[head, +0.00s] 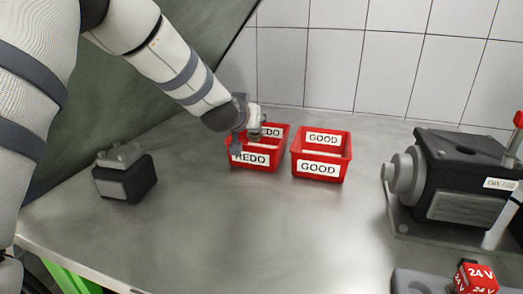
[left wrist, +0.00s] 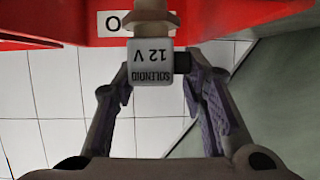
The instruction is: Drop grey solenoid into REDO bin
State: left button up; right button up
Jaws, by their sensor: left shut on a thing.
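In the left wrist view, a light grey solenoid (left wrist: 152,74) marked "SOLENOID 12 V" is between the fingers of my left gripper (left wrist: 157,66), which is shut on it. In the head view my left gripper (head: 247,132) is over the red REDO bin (head: 252,158) and covers part of it. The solenoid is hard to make out there. The bin's inside is mostly hidden by the gripper. A red bin wall (left wrist: 225,22) with part of a white label fills the top of the wrist view, close to the solenoid. My right gripper is not in view.
The red GOOD bin (head: 319,168) stands just right of the REDO bin. A black pump unit (head: 465,175) is at the right, with a red 24 V block (head: 476,277) in front. A dark box (head: 125,178) stands left. The metal table (head: 270,235) is clear in the middle.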

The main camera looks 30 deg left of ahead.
pick_arm(q)
jog(key=shift+r, duration=0.15)
jog(key=o, duration=1.4)
jog(key=v, duration=0.7)
jog(key=shift+s, duration=0.3)
jog(key=shift+d, duration=0.1)
